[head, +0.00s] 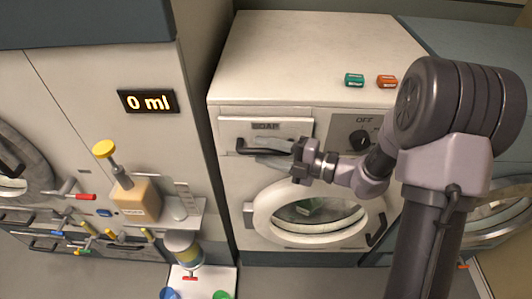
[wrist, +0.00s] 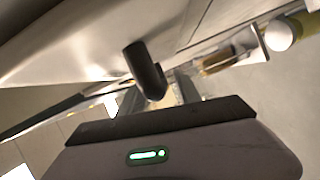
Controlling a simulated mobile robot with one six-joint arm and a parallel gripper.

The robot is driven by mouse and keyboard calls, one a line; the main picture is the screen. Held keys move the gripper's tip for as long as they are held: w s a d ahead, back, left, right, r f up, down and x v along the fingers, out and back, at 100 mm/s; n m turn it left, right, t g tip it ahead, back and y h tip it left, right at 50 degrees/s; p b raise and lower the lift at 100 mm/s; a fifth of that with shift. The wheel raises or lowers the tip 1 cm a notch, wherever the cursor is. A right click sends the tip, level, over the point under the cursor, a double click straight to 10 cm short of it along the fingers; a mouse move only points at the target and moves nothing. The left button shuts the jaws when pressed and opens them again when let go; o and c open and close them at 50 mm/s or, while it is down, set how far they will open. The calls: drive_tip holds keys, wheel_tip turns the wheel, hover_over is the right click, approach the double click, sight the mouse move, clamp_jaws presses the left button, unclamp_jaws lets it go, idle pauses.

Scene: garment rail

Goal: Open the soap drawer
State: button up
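In the wrist view the rounded dark end of the handle (wrist: 147,72) stands close in front of the gripper, between the fingers (wrist: 185,88). Whether the fingers touch the handle is not clear.
A green box (head: 354,80) and an orange box (head: 387,81) lie on the machine top. The "OFF" knob (head: 359,140) and round door (head: 310,212) are near my arm. A tan pump bottle (head: 138,200) stands left, below a "0 ml" display (head: 148,101).

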clamp_jaws()
idle(1.4)
